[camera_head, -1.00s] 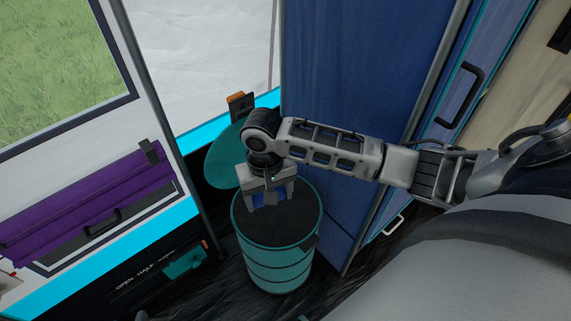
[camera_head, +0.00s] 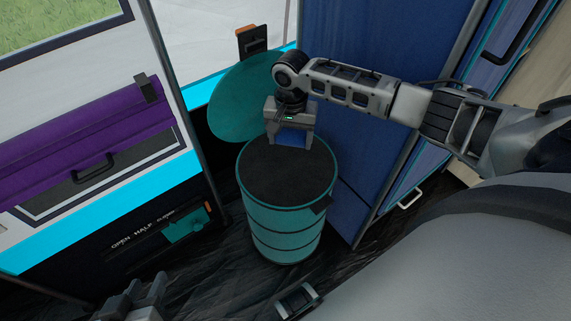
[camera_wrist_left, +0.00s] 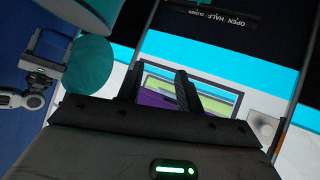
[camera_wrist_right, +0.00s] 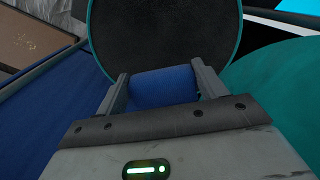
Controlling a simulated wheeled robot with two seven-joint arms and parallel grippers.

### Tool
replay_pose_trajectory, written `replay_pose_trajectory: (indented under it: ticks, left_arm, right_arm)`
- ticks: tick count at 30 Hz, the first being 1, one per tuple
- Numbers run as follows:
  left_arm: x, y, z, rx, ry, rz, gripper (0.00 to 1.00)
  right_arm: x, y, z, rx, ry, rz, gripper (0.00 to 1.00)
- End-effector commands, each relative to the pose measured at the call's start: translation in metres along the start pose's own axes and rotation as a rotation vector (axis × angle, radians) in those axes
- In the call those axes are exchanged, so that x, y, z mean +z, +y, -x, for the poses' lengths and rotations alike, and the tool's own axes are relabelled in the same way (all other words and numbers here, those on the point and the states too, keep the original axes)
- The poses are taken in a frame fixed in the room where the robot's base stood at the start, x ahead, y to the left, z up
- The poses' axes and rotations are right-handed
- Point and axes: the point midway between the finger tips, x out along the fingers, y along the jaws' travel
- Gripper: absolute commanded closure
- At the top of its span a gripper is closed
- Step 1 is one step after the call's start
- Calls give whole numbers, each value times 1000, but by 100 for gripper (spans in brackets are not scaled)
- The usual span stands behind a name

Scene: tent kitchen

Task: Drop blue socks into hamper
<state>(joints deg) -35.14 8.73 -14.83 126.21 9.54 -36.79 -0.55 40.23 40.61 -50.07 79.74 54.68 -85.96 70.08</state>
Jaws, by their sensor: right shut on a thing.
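The blue socks (camera_wrist_right: 162,86), a rolled bundle, sit between the fingers of my right gripper (camera_wrist_right: 160,82) in the right wrist view. In the head view my right gripper (camera_head: 290,138) is at the far rim of the teal hamper (camera_head: 284,222), with blue showing between its fingers. The hamper is open, and its dark opening faces up; its rim (camera_wrist_right: 104,62) also shows beyond the socks in the right wrist view. The round teal lid (camera_head: 243,100) stands raised behind it. My left gripper (camera_head: 138,300) is low at the left, its fingers (camera_wrist_left: 158,78) apart and empty.
A dark blue panel (camera_head: 375,90) stands right of and behind the hamper. A purple roll (camera_head: 80,145) is on the left wall, above a black panel (camera_head: 150,235) with a teal part. Dark floor lies around the hamper.

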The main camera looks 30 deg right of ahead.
Motion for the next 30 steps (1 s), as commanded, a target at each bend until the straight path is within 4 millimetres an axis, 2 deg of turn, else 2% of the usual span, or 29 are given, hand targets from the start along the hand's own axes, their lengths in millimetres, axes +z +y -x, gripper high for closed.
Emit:
replay_pose_trajectory:
  ticks: [1,6,19,20,21,22,30]
  left_arm:
    - [13,-2,-13,7,-3,2,64]
    - [16,4,-24,39,16,-8,64]
    - [4,10,-24,59,50,-14,64]
    - [4,10,-24,59,50,-14,64]
    - [4,10,-24,58,50,-14,64]
    - [4,10,-24,58,50,-14,64]
    - [5,7,-24,52,47,-14,64]
  right_arm:
    - [0,0,-15,0,1,0,52]
    - [-1,0,-27,0,2,0,52]
    - [0,0,-28,0,2,1,52]
    - [0,0,-28,0,2,1,21]
    - [0,0,-28,0,1,1,10]
    - [0,0,-28,0,1,1,4]
    - [0,0,-28,0,1,1,4]
